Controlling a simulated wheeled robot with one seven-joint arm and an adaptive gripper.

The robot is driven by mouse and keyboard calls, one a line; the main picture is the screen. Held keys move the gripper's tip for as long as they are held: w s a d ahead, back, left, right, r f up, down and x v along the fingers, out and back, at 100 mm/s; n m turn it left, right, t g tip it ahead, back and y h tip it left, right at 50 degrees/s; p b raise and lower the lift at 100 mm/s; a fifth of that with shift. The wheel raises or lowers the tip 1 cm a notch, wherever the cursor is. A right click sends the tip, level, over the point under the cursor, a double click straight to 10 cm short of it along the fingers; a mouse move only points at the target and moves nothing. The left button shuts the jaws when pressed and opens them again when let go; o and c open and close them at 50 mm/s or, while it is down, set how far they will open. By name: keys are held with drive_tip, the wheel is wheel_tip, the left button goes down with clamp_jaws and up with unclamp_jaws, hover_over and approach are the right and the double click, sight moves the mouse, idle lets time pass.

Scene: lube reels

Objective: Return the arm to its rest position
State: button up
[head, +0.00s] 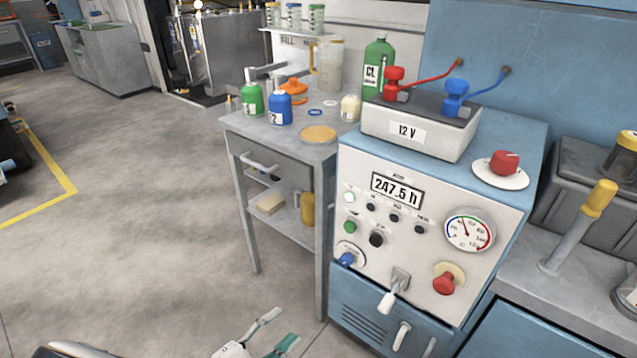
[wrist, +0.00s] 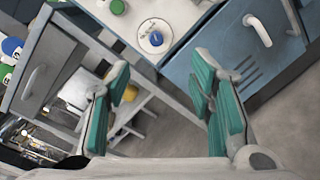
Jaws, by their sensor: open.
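My gripper (head: 272,338) shows at the bottom of the head view, in front of the side table and left of the blue cabinet. In the wrist view its teal-padded fingers (wrist: 163,100) stand wide apart with nothing between them. My gripper is open and empty, clear of the furniture in the head view. Most of my arm lies outside the head view.
A blue cabinet with a white control panel (head: 375,260) stands at the right, with a white lever (head: 388,300) low on it. A grey side table (head: 235,122) holds several bottles.

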drive_tip(key=d+r+m+g+y, duration=0.1)
drive_tip(key=d+r+m+g, duration=0.55)
drive_tip(key=d+r, duration=0.5)
drive_tip(key=d+r+m+g+y, duration=0.1)
drive_tip(key=d+r+m+g, duration=0.55)
drive_tip(key=r, duration=0.85)
drive_tip(key=s+d+r+m+g+y, duration=0.1)
drive_tip(key=s+d+r+g+y, duration=0.1)
drive_tip(key=s+d+r+y, duration=0.5)
drive_tip(key=s+d+r+m+t+y, duration=0.1)
drive_tip(key=s+d+m+t+y, duration=0.25)
drive_tip(key=s, duration=1.05)
wheel_tip(320, 180, up, 24)
drive_tip(key=t+p, duration=0.3)
drive_tip(key=p, duration=1.8)
drive_tip(key=shift+a+p, duration=0.25)
drive_tip(key=shift+p, duration=0.15)
drive_tip(key=shift+h, duration=0.25)
